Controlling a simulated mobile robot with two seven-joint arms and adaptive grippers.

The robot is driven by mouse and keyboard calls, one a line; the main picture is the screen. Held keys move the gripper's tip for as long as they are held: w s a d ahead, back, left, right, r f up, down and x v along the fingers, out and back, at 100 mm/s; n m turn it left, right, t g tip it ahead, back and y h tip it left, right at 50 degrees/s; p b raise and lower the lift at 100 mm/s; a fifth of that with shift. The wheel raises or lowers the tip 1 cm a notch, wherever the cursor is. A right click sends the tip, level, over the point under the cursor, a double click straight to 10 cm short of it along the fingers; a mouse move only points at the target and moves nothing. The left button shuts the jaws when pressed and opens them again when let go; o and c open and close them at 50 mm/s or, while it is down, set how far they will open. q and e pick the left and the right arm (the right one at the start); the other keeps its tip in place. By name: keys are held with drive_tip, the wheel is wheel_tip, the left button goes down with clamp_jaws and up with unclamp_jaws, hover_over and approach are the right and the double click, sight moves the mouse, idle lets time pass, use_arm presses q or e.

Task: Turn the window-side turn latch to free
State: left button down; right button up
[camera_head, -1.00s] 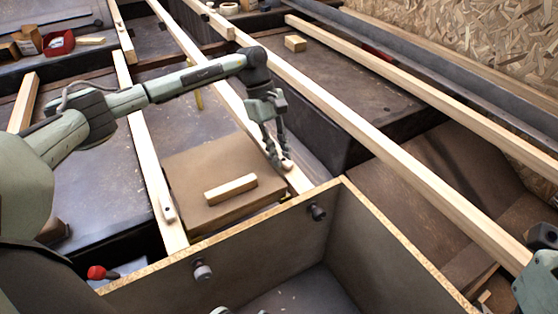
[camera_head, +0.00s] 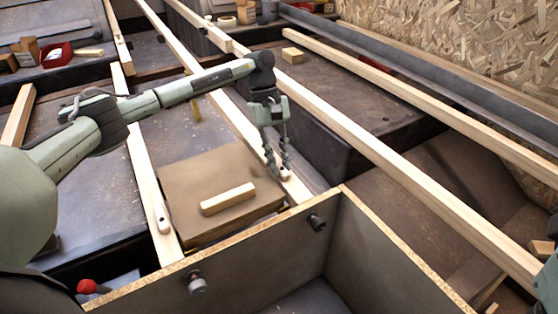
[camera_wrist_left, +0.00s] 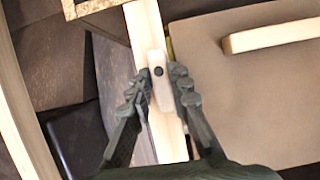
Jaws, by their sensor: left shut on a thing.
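A small pale wooden turn latch with a dark pivot dot (camera_wrist_left: 158,71) sits on a light wooden batten (camera_wrist_left: 144,22); it lies roughly along the batten. In the head view this latch (camera_head: 286,174) is partly hidden by my fingers. My left gripper (camera_head: 277,172) points down with one finger on each side of the latch, shut on it; the wrist view shows both fingers (camera_wrist_left: 158,84) flanking it. A second turn latch (camera_head: 162,220) sits on the batten further left, apart from my gripper. Only a bit of my right arm shows at the right edge.
A brown panel (camera_head: 180,190) with a loose wood block (camera_head: 228,198) lies left of the gripped latch. An open box (camera_head: 270,250) with dark knobs stands in front. Long battens (camera_head: 390,165) run on the right. A red knob (camera_head: 87,286) is at lower left.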

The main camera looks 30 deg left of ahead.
use_arm(q)
drive_tip(key=c, duration=1.4)
unclamp_jaws()
drive_tip(key=v, duration=1.2)
